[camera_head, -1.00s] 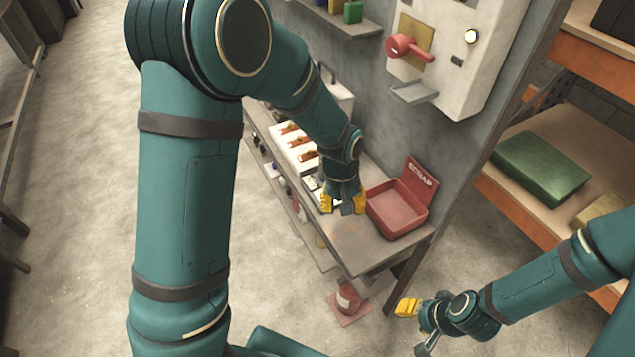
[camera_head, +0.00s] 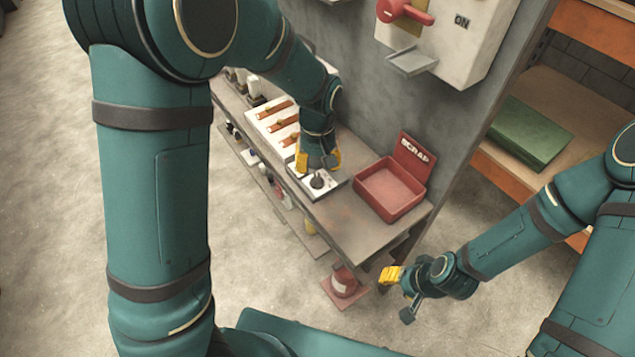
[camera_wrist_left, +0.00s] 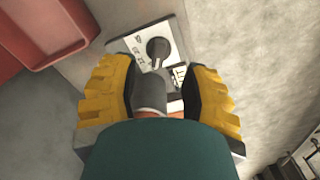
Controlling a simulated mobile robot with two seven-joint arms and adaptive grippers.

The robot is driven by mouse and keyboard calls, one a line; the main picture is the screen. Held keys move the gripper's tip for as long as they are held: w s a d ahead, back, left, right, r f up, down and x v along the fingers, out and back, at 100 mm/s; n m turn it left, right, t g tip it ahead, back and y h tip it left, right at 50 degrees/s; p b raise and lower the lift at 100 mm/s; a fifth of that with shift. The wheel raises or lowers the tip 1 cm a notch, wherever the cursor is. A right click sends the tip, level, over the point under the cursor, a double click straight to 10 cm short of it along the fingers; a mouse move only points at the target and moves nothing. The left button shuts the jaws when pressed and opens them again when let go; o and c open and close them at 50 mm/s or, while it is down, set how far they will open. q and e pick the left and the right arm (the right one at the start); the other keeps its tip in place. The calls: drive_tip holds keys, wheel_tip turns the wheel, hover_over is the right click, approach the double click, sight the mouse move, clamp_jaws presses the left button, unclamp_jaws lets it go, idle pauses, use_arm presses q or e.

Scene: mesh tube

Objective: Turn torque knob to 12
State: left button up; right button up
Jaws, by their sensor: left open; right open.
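The torque knob (camera_head: 319,181) is a dark round knob on a small white plate (camera_head: 333,189) on the bench, left of the red scrap bin. In the left wrist view the knob lies beyond the fingertips, untouched. A grey cylinder (camera_wrist_left: 150,92) shows between the fingers; I cannot tell what it is. My right gripper (camera_head: 399,291) is open and empty, away from the bench.
The red scrap bin (camera_head: 389,190) stands right of the knob plate. A white rack with orange-brown pieces (camera_head: 277,124) lies to its left. A wall box with a red lever (camera_head: 404,14) hangs above. A shelf (camera_head: 532,75) stands at right. The floor is clear at left.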

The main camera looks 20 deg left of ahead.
sight(318, 182)
use_arm(q)
wheel_tip(318, 182, down, 7)
drive_tip(key=shift+r+b, duration=0.2)
drive_tip(key=shift+b, duration=0.55)
clamp_jaws()
